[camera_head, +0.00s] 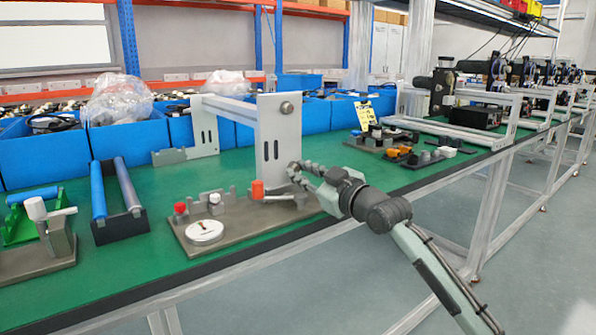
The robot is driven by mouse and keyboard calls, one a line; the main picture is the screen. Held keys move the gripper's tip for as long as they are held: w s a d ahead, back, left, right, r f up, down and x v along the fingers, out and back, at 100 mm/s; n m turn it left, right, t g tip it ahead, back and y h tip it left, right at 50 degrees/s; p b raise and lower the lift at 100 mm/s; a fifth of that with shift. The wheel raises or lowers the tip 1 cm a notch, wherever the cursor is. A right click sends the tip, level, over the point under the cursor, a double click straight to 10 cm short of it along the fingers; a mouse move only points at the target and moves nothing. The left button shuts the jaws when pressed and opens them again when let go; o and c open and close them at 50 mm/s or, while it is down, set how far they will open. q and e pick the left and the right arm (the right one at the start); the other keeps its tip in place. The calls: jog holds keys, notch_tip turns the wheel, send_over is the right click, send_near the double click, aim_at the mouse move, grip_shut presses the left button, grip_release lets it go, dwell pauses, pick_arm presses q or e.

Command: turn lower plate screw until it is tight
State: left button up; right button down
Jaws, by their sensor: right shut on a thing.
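A light grey upright plate (270,145) stands on the green bench, at the near end of a horizontal bar. Its upper screw (287,107) shows as a dark round head near the top. My right gripper (297,172) reaches in from the lower right, with its fingers at the lower right part of the plate. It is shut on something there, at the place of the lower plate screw. The fingers hide the screw, so its seating cannot be seen. My left gripper is out of view.
A grey fixture base (235,238) with a white round dial (204,232) and red and orange knobs lies just in front of the plate. A blue roller stand (122,190) is on the left. Blue bins (43,157) line the back.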

jog(key=m+p, duration=0.5)
jog(key=shift+r, duration=0.3)
jog(key=m, duration=0.2)
jog(key=shift+a+f+m, duration=0.1)
jog(key=shift+f+m, duration=0.2)
jog(key=shift+m, duration=1.1)
jog(key=c, duration=1.6)
grip_release()
jog(key=shift+o, duration=0.2)
